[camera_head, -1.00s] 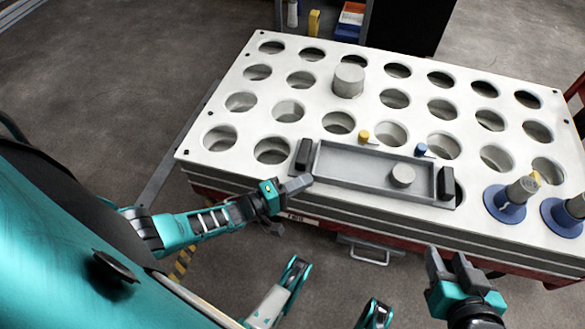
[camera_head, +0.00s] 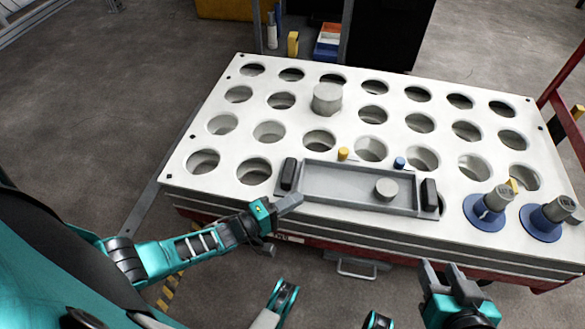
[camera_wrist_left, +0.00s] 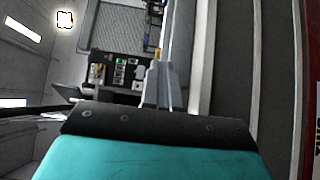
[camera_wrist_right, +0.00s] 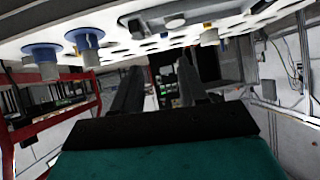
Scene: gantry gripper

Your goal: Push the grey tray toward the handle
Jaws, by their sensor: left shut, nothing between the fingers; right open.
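The grey tray (camera_head: 335,187) lies near the front edge of the white holed table, with a dark upright grip at each end and a grey cylinder (camera_head: 386,188) inside toward the right. A metal handle (camera_head: 357,273) sticks out low on the table's front. My left gripper (camera_head: 290,203) is shut and empty, its tip close to the tray's front left corner; contact cannot be told. Its fingers also show in the left wrist view (camera_wrist_left: 152,85). My right gripper (camera_head: 440,268) is open and empty in front of the table, below the tray's right end. It also shows in the right wrist view (camera_wrist_right: 160,85).
The white table (camera_head: 225,150) has rows of round holes. A grey cylinder (camera_head: 327,99) stands behind the tray. Two blue-based pieces (camera_head: 485,212) stand at the right. Small yellow (camera_head: 343,153) and blue (camera_head: 399,162) knobs sit behind the tray.

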